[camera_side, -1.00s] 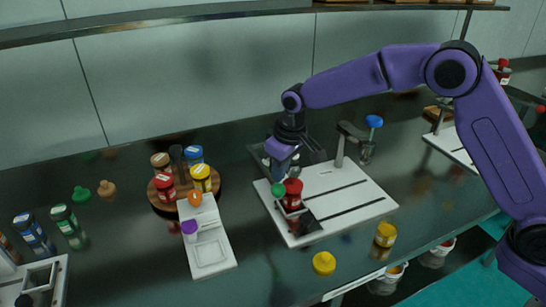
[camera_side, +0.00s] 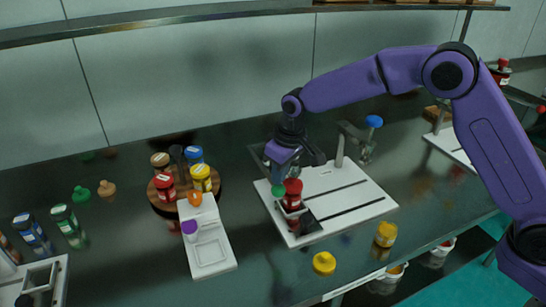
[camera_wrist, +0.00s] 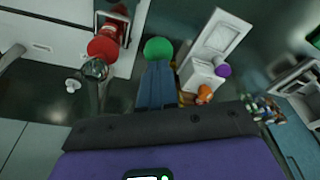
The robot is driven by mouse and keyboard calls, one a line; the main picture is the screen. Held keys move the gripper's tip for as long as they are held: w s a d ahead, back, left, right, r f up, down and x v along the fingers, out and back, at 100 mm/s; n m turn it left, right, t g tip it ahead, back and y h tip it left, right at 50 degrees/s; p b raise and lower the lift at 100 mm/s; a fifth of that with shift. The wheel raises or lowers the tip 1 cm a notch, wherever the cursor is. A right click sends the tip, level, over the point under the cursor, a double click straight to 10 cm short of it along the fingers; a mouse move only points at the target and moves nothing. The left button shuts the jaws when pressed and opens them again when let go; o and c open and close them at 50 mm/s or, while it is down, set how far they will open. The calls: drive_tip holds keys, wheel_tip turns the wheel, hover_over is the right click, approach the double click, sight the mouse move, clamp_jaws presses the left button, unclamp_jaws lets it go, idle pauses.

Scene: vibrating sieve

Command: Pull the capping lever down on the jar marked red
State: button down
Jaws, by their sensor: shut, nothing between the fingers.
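A red-lidded jar (camera_side: 292,190) stands upright on the white slotted board (camera_side: 345,200) at the centre of the side view. The jar with its red top (camera_wrist: 103,47) also shows in the wrist view, left of my fingers. My gripper (camera_side: 279,178) is shut and points down just left of the jar. A green ball (camera_side: 278,190) lies at my fingertips; in the wrist view the green ball (camera_wrist: 157,48) is just beyond my blue-grey gripper (camera_wrist: 157,70). Whether they touch, I cannot tell. The lever's join to the frame is hard to make out behind my gripper.
A wooden round stand (camera_side: 215,192) with several jars is on the left. A narrow white board (camera_side: 212,255) with orange and purple knobs lies before it. A blue knob (camera_side: 374,121) is behind right. Yellow pieces (camera_side: 324,263) lie near the front edge.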

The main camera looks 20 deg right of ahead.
drive_tip(key=shift+f, duration=1.65)
drive_tip(key=shift+r, duration=4.15)
drive_tip(key=shift+s, duration=0.1)
drive_tip(key=s+d+r+n+g, duration=0.15)
drive_tip(key=s+d, duration=0.25)
drive_tip(key=s, duration=0.5)
drive_tip(key=s+d+r+n+t, duration=0.1)
drive_tip(key=s+d+r+n, duration=0.15)
drive_tip(key=s, duration=0.65)
drive_tip(key=s+d+f+n+g, duration=0.1)
drive_tip(key=s+d+f+n, duration=0.1)
drive_tip(key=s+d, duration=1.4)
drive_tip(key=s, duration=0.4)
drive_tip(key=shift+s+d+f+n+h, duration=0.3)
drive_tip(key=shift+f, duration=0.05)
